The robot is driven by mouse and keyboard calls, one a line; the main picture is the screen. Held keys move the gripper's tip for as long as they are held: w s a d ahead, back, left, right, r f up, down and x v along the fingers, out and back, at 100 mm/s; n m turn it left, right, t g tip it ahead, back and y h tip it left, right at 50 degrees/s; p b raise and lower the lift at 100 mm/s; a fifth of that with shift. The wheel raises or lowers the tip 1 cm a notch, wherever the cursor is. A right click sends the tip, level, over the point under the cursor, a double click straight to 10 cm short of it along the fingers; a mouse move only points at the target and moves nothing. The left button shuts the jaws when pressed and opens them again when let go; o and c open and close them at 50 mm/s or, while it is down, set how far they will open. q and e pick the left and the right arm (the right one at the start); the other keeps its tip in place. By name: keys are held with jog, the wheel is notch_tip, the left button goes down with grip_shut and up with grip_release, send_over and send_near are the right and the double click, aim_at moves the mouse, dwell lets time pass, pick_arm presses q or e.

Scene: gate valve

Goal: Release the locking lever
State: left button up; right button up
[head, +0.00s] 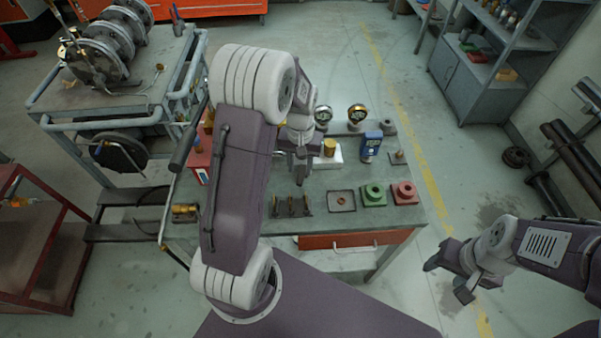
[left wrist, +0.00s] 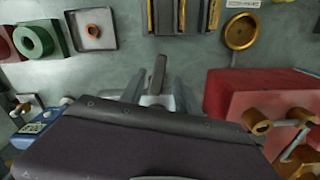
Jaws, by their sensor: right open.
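My left gripper (head: 301,172) points down over the middle of the workbench (head: 320,226). It also shows in the left wrist view (left wrist: 160,85), partly behind my own wrist; its jaw gap is unclear. A red box-like body (head: 197,160) stands left of it, largely hidden by my left arm. In the left wrist view, this red body (left wrist: 262,90) is to the right, with brass fittings (left wrist: 256,121) and grey rods beside it. I cannot tell which part is the locking lever. A dark bar (head: 189,137) shows left of my arm. My right gripper (head: 450,278) is open, empty and off the bench's right side.
On the bench are a slotted holder (head: 292,206), a small tray (head: 341,200), a green block (head: 373,195), a red block (head: 404,192), a blue can (head: 371,146) and gauges (head: 357,114). A cart (head: 110,95) stands at left.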

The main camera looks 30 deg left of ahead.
aim_at(301, 177)
pick_arm(q)
notch_tip(301, 177, down, 3)
jog(key=shift+s+d+r, duration=0.1)
jog(key=shift+s+r, duration=0.05)
jog(key=shift+d+f, duration=0.1)
jog(key=shift+f, duration=0.2)
jog(key=shift+f, duration=0.1)
